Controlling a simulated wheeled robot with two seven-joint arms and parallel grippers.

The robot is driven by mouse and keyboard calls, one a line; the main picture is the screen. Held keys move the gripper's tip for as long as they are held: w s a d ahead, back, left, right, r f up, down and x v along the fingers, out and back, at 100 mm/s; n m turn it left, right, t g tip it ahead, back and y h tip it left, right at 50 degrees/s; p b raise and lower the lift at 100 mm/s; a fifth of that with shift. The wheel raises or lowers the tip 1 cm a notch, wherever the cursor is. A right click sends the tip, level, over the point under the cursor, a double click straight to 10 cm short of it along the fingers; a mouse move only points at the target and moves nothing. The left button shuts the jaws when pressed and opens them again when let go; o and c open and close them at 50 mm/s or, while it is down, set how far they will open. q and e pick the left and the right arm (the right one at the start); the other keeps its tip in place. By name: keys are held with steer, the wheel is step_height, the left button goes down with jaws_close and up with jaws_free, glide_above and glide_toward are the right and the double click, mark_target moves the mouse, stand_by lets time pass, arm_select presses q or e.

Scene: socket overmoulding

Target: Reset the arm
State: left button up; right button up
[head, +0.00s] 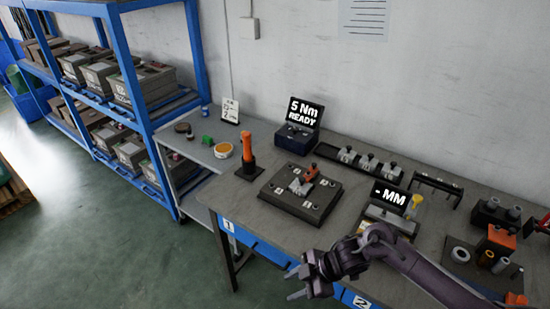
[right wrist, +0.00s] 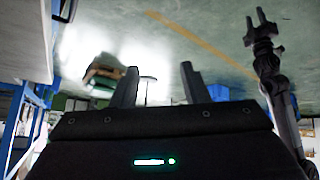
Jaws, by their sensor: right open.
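My right gripper (head: 296,283) is in the head view, in front of the workbench's near edge. Its two fingers point left and stand apart with nothing between them. In the right wrist view the same two fingers (right wrist: 159,84) are spread and empty, with floor and a bright patch behind them. My left arm shows at the right of the right wrist view, with its gripper (right wrist: 262,25) small and dark at the top. The left gripper is not in the head view.
The grey workbench (head: 262,222) carries a black fixture plate (head: 300,196), an orange-handled tool (head: 247,150), a "5 Nm READY" display (head: 304,112), a "- MM" display (head: 390,197) and a dark rack (head: 436,186). A blue shelf (head: 128,75) with bins stands left. Floor at lower left is clear.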

steer(key=s+d+f+m+t+h+b, duration=0.15)
steer(key=f+m, duration=0.25)
steer(key=f, duration=0.4)
steer(key=s+d+f+m+t, duration=0.1)
steer(key=d+f+m+t, duration=0.15)
steer(key=f, duration=0.55)
steer(key=s+d+f+m+t+h+b, duration=0.1)
steer(key=d+f+m, duration=0.25)
steer(key=f, duration=0.55)
steer(key=s+d+f+m+g+h, duration=0.1)
steer(key=s+f, duration=0.4)
steer(key=s, duration=0.5)
steer(key=s+d+f+m+g+h+b, duration=0.1)
steer(key=s+d+f+m, duration=0.3)
steer(key=s, duration=0.7)
steer(key=s+d+f+m+g+h, duration=0.2)
steer(key=s+d+f, duration=0.3)
steer(key=s, duration=0.6)
step_height(320, 180, down, 3)
steer(key=shift+d+r+h+b, duration=0.2)
steer(key=shift+h+b, duration=0.15)
steer(key=shift+h, duration=0.4)
